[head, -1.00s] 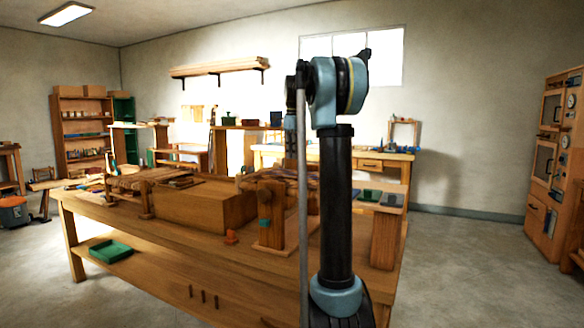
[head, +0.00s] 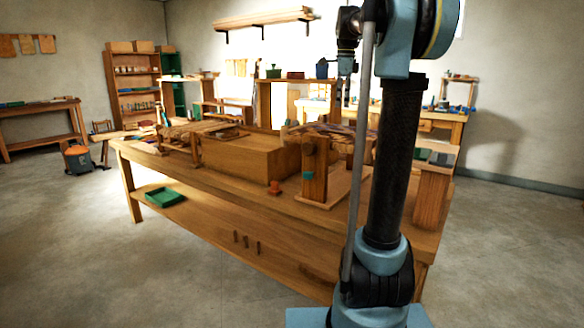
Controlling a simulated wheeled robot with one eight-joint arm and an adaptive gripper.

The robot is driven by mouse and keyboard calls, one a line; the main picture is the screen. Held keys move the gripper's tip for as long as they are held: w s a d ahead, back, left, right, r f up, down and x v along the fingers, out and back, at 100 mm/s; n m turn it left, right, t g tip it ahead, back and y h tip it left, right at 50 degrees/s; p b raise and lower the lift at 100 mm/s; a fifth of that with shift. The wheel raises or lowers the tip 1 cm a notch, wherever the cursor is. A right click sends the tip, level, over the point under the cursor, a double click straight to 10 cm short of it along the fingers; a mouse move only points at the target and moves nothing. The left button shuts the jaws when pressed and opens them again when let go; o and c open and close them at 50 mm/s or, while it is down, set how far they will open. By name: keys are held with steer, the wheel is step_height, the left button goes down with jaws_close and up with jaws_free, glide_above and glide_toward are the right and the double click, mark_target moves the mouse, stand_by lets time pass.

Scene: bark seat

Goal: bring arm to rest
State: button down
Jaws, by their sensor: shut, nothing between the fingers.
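My arm (head: 398,160) stands upright on the right of the head view, in front of the workbench (head: 190,225). Its upper joint runs out of the top of the picture. My gripper (head: 342,98) hangs pointing down, left of the upper arm, and is small in the view. Its fingers are shut and nothing shows between them. It appears above the far part of the bench, against the bright wall, clear of the objects there.
The bench carries a large wooden block (head: 240,157), a wooden upright stand (head: 314,172) and a small orange piece (head: 274,188). A green tray (head: 165,197) lies on its lower shelf. An orange-and-grey bin (head: 77,159) stands on the floor at left. The floor in front is open.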

steer(key=s+f+n+t, duration=0.1)
steer(key=s+f+n, duration=1.9)
steer(key=s+f, duration=1.5)
step_height(320, 180, down, 2)
steer(key=shift+s+a+f+n+t, duration=0.15)
steer(key=shift+a+n+t, duration=0.15)
steer(key=shift+a, duration=0.15)
steer(key=shift+w+f, duration=0.15)
steer(key=shift+w, duration=0.3)
